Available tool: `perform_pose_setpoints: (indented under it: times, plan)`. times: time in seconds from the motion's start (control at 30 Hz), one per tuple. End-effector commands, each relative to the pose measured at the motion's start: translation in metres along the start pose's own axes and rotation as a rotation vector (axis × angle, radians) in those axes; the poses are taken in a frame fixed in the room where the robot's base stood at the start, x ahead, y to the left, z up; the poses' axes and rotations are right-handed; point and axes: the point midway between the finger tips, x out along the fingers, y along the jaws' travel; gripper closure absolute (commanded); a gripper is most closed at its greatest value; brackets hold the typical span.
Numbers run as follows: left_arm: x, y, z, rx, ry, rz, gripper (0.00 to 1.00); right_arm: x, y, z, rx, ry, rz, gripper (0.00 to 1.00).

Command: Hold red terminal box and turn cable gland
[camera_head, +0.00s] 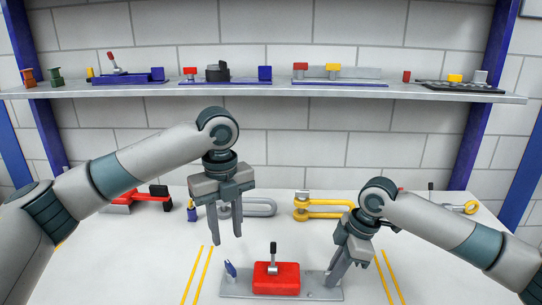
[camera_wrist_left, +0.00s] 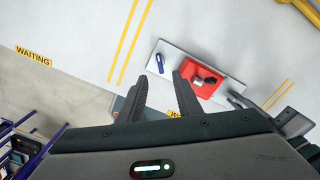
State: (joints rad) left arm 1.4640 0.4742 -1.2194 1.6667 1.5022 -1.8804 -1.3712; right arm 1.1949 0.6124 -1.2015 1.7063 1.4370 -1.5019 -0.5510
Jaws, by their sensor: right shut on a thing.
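The red terminal box (camera_head: 276,278) sits on a flat grey plate (camera_head: 312,284) on the white table. A grey and black upright part (camera_head: 272,258), perhaps the cable gland, stands on the box. A small blue part (camera_head: 231,269) is at the plate's left end. My left gripper (camera_head: 227,238) is open and empty, above and left of the box. The left wrist view shows the red box (camera_wrist_left: 202,82) beyond its right finger. My right gripper (camera_head: 345,276) is low at the plate's right end and appears shut on the plate; the exact contact is hard to see.
Grey (camera_head: 260,207) and yellow (camera_head: 322,208) fork-shaped parts lie behind the plate. A red part (camera_head: 150,196) lies at the back left. A shelf (camera_head: 200,87) with several small parts runs above. Yellow stripes (camera_head: 203,272) mark the table, which is clear at the front left.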

Motion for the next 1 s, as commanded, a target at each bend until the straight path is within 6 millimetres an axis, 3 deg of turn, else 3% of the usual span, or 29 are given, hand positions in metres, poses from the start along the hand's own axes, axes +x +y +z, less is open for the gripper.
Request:
perform_pose_setpoints:
  times: [1.0]
  plan:
    - [-0.068,0.000,0.000,0.000,-0.001,-0.001,0.68,0.000,0.000,0.000,0.000,0.000,0.000,1.00]
